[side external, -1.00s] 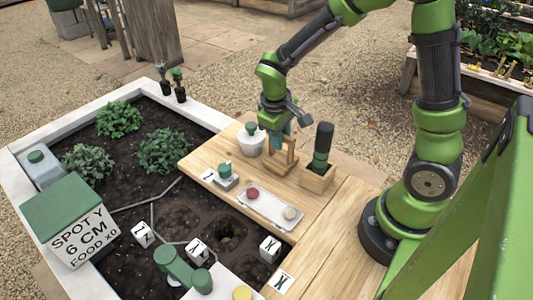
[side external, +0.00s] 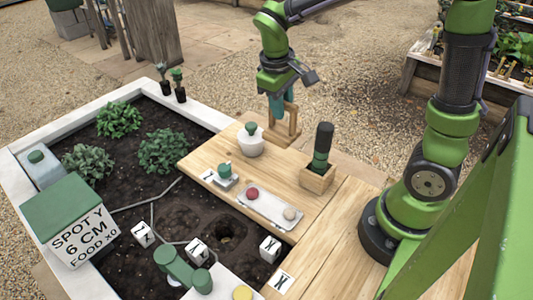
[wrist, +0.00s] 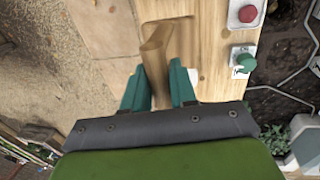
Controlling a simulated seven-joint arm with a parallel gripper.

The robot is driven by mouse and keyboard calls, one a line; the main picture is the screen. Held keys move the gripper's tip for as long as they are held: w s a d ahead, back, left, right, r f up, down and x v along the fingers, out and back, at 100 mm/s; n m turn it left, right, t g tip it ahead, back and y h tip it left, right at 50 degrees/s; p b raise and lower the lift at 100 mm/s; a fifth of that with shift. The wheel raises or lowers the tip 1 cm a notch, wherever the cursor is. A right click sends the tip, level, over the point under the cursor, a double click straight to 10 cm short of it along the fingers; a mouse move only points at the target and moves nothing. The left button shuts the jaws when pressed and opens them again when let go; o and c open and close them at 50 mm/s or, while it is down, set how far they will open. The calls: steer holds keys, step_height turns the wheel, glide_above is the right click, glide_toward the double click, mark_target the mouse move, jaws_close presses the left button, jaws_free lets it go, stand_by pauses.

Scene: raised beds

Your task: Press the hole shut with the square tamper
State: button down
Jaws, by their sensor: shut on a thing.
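The square tamper, a light wooden tool (side external: 292,122), hangs from my gripper (side external: 278,112), whose teal fingers are shut on it. In the side view it appears raised over the back edge of the wooden board. In the wrist view the tamper (wrist: 155,62) sits between the two fingers (wrist: 160,88); its lower face is not clearly seen. The hole (side external: 227,234) is a dark open pit in the soil, between a Y cube (side external: 197,251) and an X cube (side external: 270,248). My gripper is well behind and above it.
The wooden board (side external: 222,158) holds a white pot (side external: 250,146), a dark-handled tool in a wooden box (side external: 318,178), a green-knobbed device (side external: 225,172) and a tray with red and pale knobs (side external: 270,208). Plants, a sign box (side external: 70,222) and a green-capped fixture (side external: 182,268) occupy the bed.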

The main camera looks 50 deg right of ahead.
step_height(320, 180, up, 5)
steer(key=shift+f, duration=0.1)
steer(key=a, duration=2.3)
step_height(320, 180, down, 19)
steer(key=shift+w+d+f, duration=0.2)
steer(key=shift+w+d, duration=0.05)
steer(key=shift+f, duration=0.95)
stand_by(0.7)
steer(key=shift+s+r, duration=0.1)
stand_by(1.2)
